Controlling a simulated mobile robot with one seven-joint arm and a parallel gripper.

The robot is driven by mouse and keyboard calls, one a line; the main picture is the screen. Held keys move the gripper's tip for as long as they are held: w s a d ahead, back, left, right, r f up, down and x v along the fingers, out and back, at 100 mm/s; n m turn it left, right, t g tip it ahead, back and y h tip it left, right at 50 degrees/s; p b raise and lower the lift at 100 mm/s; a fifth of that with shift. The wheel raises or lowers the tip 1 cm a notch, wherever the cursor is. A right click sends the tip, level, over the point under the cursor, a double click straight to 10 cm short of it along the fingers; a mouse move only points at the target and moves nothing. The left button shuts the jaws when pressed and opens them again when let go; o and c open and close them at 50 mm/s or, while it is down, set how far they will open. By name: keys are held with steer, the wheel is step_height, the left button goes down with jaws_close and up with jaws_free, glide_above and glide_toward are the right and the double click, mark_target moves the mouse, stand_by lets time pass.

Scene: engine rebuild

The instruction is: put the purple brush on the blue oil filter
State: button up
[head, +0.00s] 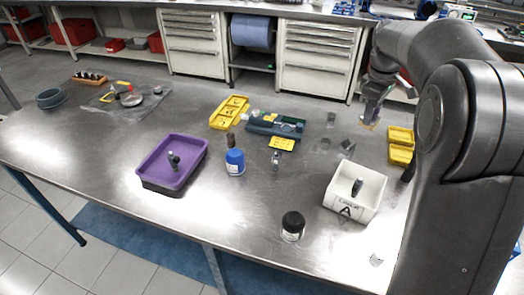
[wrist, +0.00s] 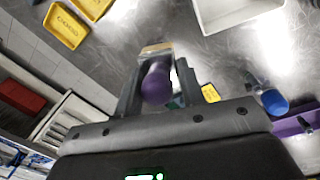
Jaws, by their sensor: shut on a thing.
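The purple brush is held between the two fingers of my gripper (wrist: 159,68). In the wrist view its rounded purple handle (wrist: 156,86) faces the camera and a tan end shows beyond it. In the head view my gripper (head: 372,112) is raised over the right part of the bench, and only a little of the brush shows there. The blue oil filter (head: 235,163) stands on the bench left of my gripper, well apart from it. It also shows at the right of the wrist view (wrist: 274,103). A dark upright piece shows at the filter's far side; I cannot tell whether it touches.
A purple tray (head: 150,180) lies left of the filter. A white bin (head: 369,205) and a black-capped jar (head: 292,226) stand nearer the front. Yellow trays (head: 400,153) lie right. A dark green tray (head: 262,127) lies behind the filter. Bench in front of the filter is clear.

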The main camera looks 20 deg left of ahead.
steer(key=s+a+r+n, duration=0.1)
steer(key=s+a+n, duration=0.25)
steer(key=a, duration=0.95)
steer(key=n, duration=0.2)
glide_above(235, 151)
steer(key=shift+m, duration=0.25)
steer(key=f, duration=0.5)
steer(key=shift+s+d+f, duration=0.25)
steer(key=shift+s+d, duration=0.05)
steer(key=shift+s+a+f, duration=0.1)
steer(key=shift+a+f, duration=0.2)
steer(key=shift+f, duration=1.85)
steer(key=o, duration=1.2)
steer(key=shift+f, duration=0.15)
